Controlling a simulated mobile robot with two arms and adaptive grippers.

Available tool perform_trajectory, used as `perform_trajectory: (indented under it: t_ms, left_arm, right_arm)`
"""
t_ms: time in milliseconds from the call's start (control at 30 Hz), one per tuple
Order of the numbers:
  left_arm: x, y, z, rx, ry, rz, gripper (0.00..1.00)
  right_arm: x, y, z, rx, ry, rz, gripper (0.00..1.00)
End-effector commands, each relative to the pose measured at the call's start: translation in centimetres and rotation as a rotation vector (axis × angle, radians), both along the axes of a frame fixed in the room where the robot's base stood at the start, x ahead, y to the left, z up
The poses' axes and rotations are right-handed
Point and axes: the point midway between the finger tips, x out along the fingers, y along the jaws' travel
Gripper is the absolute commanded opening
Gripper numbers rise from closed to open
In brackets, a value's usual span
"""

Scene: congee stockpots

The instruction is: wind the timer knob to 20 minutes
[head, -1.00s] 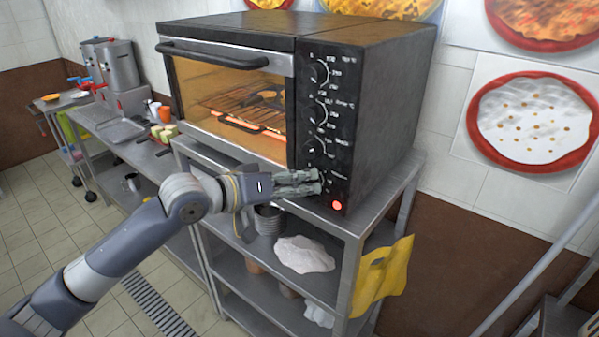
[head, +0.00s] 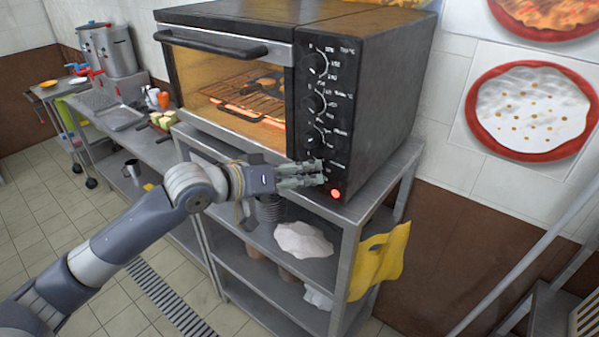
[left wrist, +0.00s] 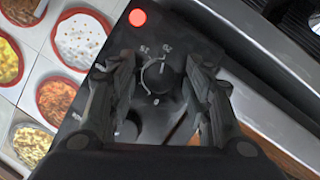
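The black oven (head: 385,105) has a column of knobs on its front panel. The upper knob (head: 317,64), a middle knob (head: 315,103) and another below it (head: 313,136) show in the head view. The lowest knob is hidden behind my left gripper (head: 320,173) there. In the left wrist view a dark knob with a pale mark and a curved scale (left wrist: 163,77) lies between the two fingers of the left gripper (left wrist: 160,62), with gaps on both sides. The gripper is open. My right gripper is out of view.
A red lamp (head: 336,193) glows just below the lowest knob. The oven stands on a metal rack (head: 345,222) with a white cloth (head: 303,240) on its shelf and a yellow cloth (head: 381,262) at its side. Floor is clear in front.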

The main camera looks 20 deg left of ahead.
Motion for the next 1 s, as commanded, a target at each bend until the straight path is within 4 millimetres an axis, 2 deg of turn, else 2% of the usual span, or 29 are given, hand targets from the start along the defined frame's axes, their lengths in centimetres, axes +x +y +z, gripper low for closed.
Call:
perform_trajectory:
  t_ms: [367,767,1000]
  left_arm:
    - [-0.3,0.4,0.2,0.0,-0.003,0.002,0.48]
    - [-5.0,3.4,1.9,0.005,0.002,0.001,0.48]
    - [-7.0,4.8,2.7,0.005,0.002,0.0,0.48]
  right_arm:
    - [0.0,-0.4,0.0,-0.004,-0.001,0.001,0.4]
    - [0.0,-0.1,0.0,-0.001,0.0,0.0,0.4]
    - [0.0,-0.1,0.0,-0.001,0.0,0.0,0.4]
